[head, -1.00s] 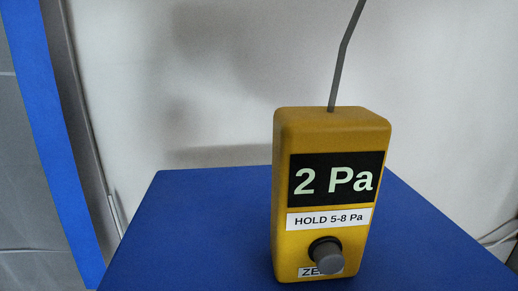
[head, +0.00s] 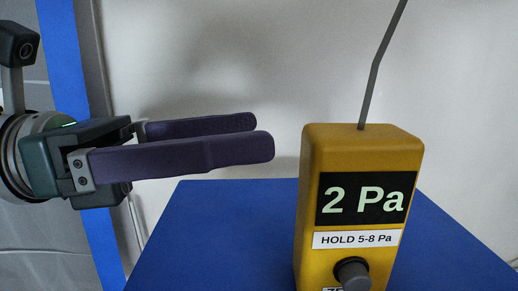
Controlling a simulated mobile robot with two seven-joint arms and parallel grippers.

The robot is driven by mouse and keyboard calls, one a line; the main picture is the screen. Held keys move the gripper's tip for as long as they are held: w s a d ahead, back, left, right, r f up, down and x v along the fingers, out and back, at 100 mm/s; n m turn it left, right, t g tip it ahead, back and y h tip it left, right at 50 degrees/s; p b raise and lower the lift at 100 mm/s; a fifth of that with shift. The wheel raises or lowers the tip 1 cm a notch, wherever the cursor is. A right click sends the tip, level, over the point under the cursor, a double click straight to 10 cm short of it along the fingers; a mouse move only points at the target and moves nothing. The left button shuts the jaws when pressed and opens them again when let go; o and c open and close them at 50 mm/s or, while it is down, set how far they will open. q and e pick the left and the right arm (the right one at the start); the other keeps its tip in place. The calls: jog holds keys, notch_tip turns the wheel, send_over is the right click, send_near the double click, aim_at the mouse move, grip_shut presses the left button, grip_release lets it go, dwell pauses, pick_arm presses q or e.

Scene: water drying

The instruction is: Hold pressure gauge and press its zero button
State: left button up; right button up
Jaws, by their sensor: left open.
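The yellow pressure gauge (head: 308,215) stands upright on a blue table at the right of the head view. Its dark display (head: 366,198) reads "2 Pa", and a white label (head: 356,239) below says "HOLD 5-8 Pa". The grey round zero button (head: 353,275) is low on its front; the "ZERO" label under it is mostly cut off by the picture's edge. My left gripper (head: 263,134) comes in from the left with two purple fingers apart and empty. Its tips point at the gauge's upper left, with a visible gap. My right gripper is not in view.
The blue table top (head: 225,235) is bare to the left of the gauge. A thin grey tube (head: 378,65) rises from the gauge's top. A pale wall (head: 230,60) stands behind, and a blue post (head: 68,60) is at the far left.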

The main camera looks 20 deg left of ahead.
aim_at(357, 154)
pick_arm(q)
jog(key=shift+s+d+f+m+g, duration=0.1)
jog(key=shift+s+f+m+g, duration=0.15)
jog(key=shift+m+g, duration=0.25)
jog(key=shift+s+d+f+m+g, duration=0.1)
jog(key=shift+s+f+m+g, duration=0.15)
jog(key=shift+m+g, duration=0.25)
jog(key=x, duration=0.9)
jog(key=shift+w+d+f, duration=0.1)
jog(key=shift+d+f, duration=0.05)
jog(key=shift+d, duration=0.2)
grip_shut()
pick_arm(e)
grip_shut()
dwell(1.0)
